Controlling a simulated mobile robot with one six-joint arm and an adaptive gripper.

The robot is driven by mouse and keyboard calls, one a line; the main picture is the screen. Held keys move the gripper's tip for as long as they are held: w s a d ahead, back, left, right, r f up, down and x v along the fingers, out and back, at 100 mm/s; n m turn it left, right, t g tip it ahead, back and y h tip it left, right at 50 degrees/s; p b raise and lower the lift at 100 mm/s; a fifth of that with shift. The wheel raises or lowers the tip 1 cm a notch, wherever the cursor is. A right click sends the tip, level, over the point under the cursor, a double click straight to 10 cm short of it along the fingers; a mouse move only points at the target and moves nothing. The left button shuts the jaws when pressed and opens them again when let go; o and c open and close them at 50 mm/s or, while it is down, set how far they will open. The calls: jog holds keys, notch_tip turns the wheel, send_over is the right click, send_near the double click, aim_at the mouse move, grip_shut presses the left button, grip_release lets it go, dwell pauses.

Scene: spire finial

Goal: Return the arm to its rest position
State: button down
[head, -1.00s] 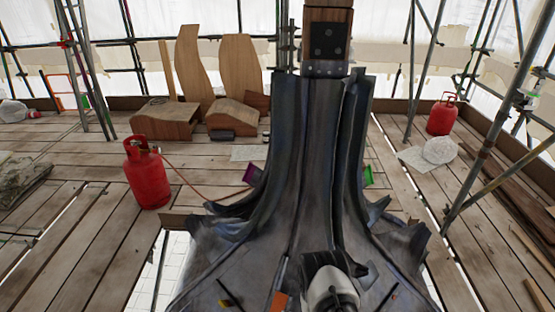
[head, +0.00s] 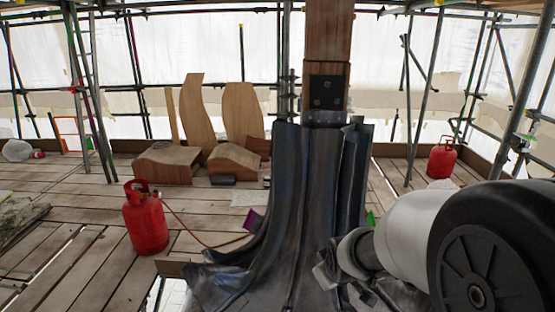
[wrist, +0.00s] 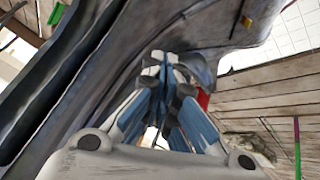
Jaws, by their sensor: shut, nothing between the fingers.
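My gripper (wrist: 166,68) shows in the wrist view with its blue-and-grey fingers drawn together at the tips and nothing held between them. The dark grey metal-clad spire (head: 305,200) stands in the middle of the head view, with a wooden post (head: 327,30) and a dark bolted plate (head: 327,92) at its top. In the wrist view the dark cladding (wrist: 110,45) lies behind and above the fingers; I cannot tell the gap. In the head view my white and black arm links fill the lower right and hide part of the spire's foot; my fingers cannot be made out there.
A red gas bottle (head: 145,218) with a hose stands on the planks at left. Another red bottle (head: 441,160) stands at back right. Shaped wooden pieces (head: 197,115) stand at the back left. Scaffold poles (head: 408,100) surround the deck. Bare planks (head: 75,205) lie at left.

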jog(key=s+d+r+m+g, duration=0.1)
jog(key=s+r+m, duration=0.2)
jog(key=s, duration=1.1)
jog(key=s+d+r+m+g, duration=0.1)
jog(key=s+r+m, duration=0.2)
jog(key=s+r, duration=0.5)
jog(key=s, duration=0.6)
jog(key=shift+d+r, duration=0.15)
jog(key=shift+r, duration=0.05)
